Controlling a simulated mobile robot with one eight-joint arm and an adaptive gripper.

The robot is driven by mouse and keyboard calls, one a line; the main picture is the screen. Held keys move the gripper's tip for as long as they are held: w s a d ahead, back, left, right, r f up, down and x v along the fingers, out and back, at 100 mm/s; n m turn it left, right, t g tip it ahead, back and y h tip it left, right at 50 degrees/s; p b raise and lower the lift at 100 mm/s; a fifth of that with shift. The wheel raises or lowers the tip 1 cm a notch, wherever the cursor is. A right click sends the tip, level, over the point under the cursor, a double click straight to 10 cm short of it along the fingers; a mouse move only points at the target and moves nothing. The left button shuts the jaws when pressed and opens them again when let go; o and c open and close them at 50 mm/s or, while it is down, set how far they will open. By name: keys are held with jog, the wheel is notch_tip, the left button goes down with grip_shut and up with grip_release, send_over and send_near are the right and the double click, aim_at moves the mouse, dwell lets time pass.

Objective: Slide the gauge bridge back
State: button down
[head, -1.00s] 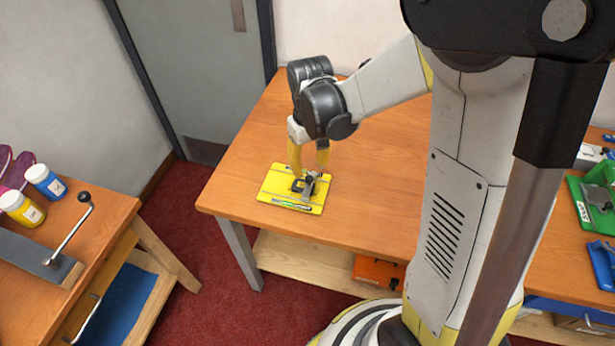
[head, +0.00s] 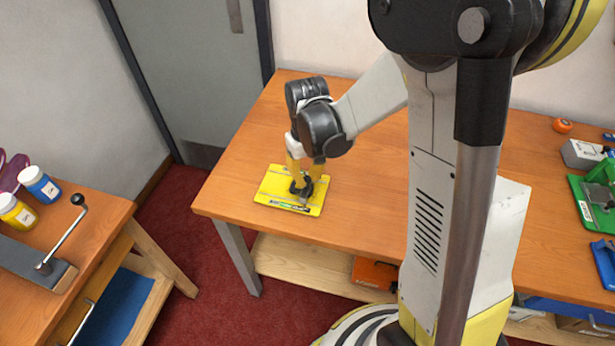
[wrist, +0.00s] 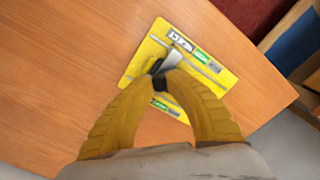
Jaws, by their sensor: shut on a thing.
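The gauge stands on a yellow base plate (head: 275,183) that lies flat near the left front corner of the bench. The plate carries a ruled strip and a label, and it also shows in the wrist view (wrist: 148,52). The gauge bridge is a small dark and grey piece on the plate; its grey part shows in the wrist view (wrist: 173,58). My gripper (head: 302,187) points down over the plate. Its yellow fingers (wrist: 160,78) are closed on the bridge's dark part, and they hide much of it.
The wooden bench top (head: 240,150) is clear around the plate. A green device (head: 595,200) and a grey box (head: 582,153) stand at the far right. A second table at the left holds a yellow jar (head: 17,213), a blue jar (head: 40,184) and a crank (head: 62,235).

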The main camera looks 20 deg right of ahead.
jog(key=w+a, duration=0.1)
jog(key=a, duration=0.1)
jog(key=w+a, duration=0.3)
jog(key=a, duration=0.1)
jog(key=shift+w+a, duration=0.25)
jog(key=shift+w, duration=0.1)
jog(key=c, duration=1.3)
grip_release()
jog(key=shift+w+a, duration=0.1)
jog(key=shift+a, duration=0.05)
jog(key=shift+o, duration=0.2)
notch_tip(320, 180, up, 12)
